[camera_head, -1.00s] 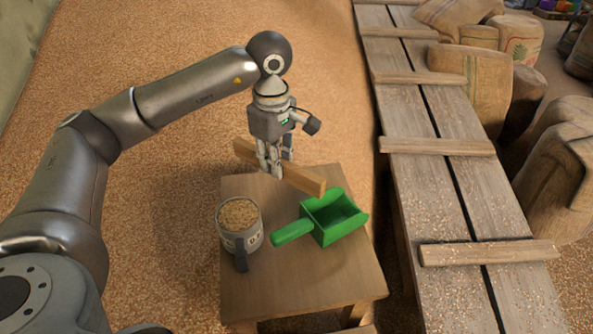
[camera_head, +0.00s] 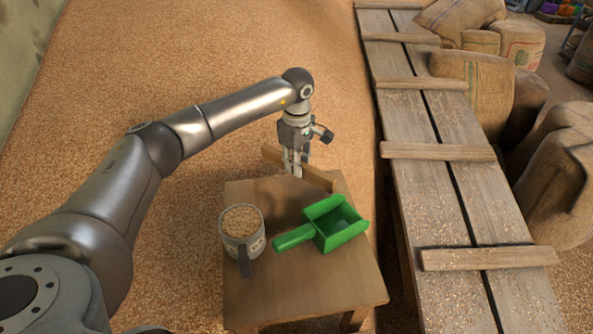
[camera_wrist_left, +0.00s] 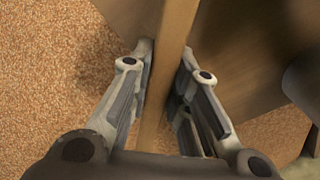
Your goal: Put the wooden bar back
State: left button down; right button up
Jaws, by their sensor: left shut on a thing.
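The wooden bar (camera_head: 318,176) is held by my left gripper (camera_head: 292,170) near the far edge of a small wooden table (camera_head: 300,278). The gripper points down and is shut on the bar near its middle. In the left wrist view the bar (camera_wrist_left: 172,45) runs between the two fingers (camera_wrist_left: 165,75). The bar appears to be held above the table's far edge, with its left end over the grain; the exact gap below it cannot be told. My right gripper is in neither view.
On the table stand a metal mug full of grain (camera_head: 243,222) and an empty-looking green scoop (camera_head: 330,224). A plank walkway with raised cross slats (camera_head: 440,151) runs along the right. Filled sacks (camera_head: 475,85) stand beyond it. Loose grain (camera_head: 200,60) covers the floor left and behind.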

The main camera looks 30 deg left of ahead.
pick_arm(q)
notch_tip(320, 180, down, 3)
jog(key=shift+r+p, duration=0.15)
jog(key=shift+p, duration=0.2)
jog(key=shift+f, duration=0.3)
jog(key=c, duration=1.4)
grip_release()
jog(key=shift+o, duration=0.2)
jog(key=shift+r, duration=0.35)
notch_tip(320, 180, up, 12)
jog(key=shift+f+b, duration=0.2)
jog(key=shift+b, duration=0.45)
